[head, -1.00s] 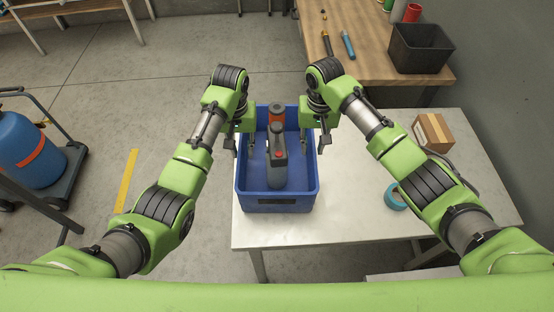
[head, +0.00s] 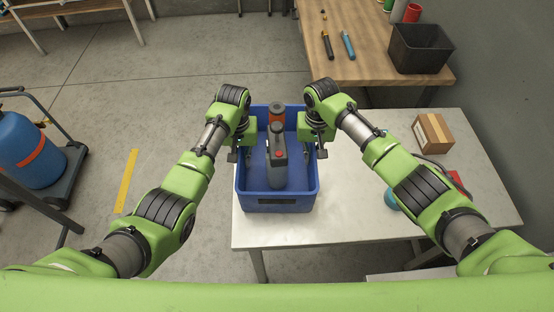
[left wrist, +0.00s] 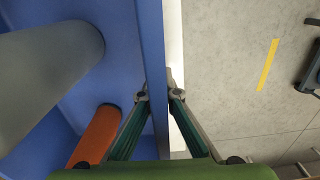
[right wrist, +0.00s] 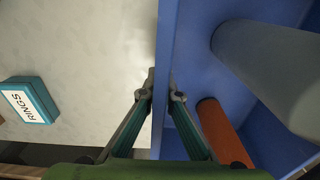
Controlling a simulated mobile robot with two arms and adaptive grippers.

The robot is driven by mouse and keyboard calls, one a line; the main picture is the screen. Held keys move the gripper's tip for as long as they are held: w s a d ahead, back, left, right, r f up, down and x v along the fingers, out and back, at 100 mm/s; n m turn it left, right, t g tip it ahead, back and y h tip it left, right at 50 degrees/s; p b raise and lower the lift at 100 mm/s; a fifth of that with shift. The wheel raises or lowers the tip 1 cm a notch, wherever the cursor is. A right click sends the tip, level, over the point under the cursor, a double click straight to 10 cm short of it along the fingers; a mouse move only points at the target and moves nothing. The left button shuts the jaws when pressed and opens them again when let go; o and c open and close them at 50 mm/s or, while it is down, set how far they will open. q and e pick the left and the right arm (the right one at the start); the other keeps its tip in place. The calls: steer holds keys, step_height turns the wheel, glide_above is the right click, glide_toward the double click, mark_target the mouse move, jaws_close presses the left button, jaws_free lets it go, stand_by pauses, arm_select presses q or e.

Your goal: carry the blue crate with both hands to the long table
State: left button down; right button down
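The blue crate (head: 277,200) stands on the near white table. A grey bottle-like object (head: 278,165) and an orange cylinder (head: 277,115) stand inside it. My left gripper (head: 240,155) is at the crate's left wall, one finger inside and one outside. In the left wrist view its fingers (left wrist: 158,96) are close on that wall (left wrist: 153,60). My right gripper (head: 314,153) is likewise at the right wall. In the right wrist view its fingers (right wrist: 162,95) are close on either side of the wall (right wrist: 168,50). The long wooden table (head: 370,60) is at the top right.
The long table carries a black bin (head: 420,48), two tools (head: 348,45) and coloured cylinders; its near left part is clear. A cardboard box (head: 432,133) and a teal item, partly hidden by my right arm, are on the white table. A cart with a blue tank (head: 28,150) is left.

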mark_target(242, 150)
arm_select(q)
steer(key=shift+w+r, duration=0.15)
steer(key=shift+r, duration=0.1)
arm_select(e)
steer(key=shift+w+r, duration=0.15)
steer(key=shift+r, duration=0.1)
